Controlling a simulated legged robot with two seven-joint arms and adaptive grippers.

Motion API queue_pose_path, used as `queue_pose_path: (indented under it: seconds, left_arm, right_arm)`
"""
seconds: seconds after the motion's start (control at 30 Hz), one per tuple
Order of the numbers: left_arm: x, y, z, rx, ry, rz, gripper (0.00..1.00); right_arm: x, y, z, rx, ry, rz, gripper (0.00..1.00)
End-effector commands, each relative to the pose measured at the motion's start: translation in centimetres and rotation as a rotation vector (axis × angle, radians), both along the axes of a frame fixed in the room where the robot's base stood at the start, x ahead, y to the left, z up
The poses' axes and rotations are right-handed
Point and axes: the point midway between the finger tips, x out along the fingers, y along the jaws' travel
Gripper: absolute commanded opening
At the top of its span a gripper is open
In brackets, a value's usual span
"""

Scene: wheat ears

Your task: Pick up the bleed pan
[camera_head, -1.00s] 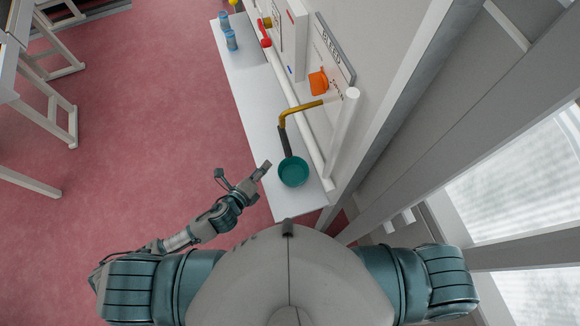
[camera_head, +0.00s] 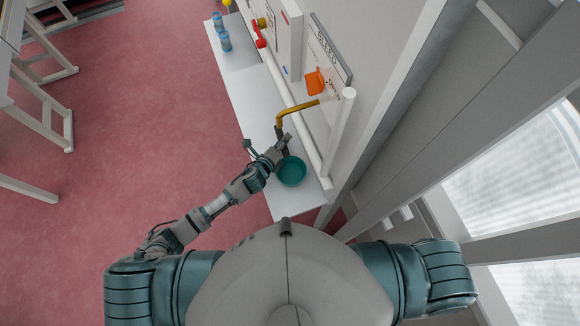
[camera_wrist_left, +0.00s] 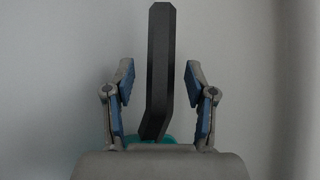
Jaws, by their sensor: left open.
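The bleed pan (camera_head: 291,172) is a round teal pan with a dark handle, standing on the white shelf near its front end. My left gripper (camera_head: 267,148) is open at the handle, just beyond the bowl. In the left wrist view the dark handle (camera_wrist_left: 159,65) stands between the two blue-padded fingers (camera_wrist_left: 160,97), with a gap on each side. A little of the teal bowl (camera_wrist_left: 165,140) shows behind the gripper's base. In the head view the arm and fingers cover part of the handle. My right gripper is not in view.
The white shelf (camera_head: 247,92) runs along the wall. A bent brass pipe (camera_head: 297,111) hangs over the handle's far end, and a white pipe (camera_head: 340,125) stands beside the pan. Blue cans (camera_head: 225,41) and an orange part (camera_head: 314,82) are farther off.

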Motion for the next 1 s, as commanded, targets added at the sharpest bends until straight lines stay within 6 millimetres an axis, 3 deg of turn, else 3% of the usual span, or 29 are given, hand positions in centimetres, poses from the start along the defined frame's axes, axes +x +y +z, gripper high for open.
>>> queue_pose_path:
  seconds: [0.27,0.37,0.5,1.0]
  left_arm:
    - [0.41,-0.3,-0.25,-0.001,0.0,-0.001,0.56]
    - [0.4,-0.29,-0.24,-0.001,0.0,-0.001,0.36]
    - [0.42,-0.28,-0.26,-0.001,0.0,-0.001,0.01]
    - [0.51,-0.27,0.52,-0.002,-0.001,0.0,0.0]
  right_arm:
    - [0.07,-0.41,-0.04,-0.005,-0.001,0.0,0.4]
    - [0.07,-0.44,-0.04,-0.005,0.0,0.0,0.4]
    - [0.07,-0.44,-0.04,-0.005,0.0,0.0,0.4]
    - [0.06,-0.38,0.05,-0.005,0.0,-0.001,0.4]
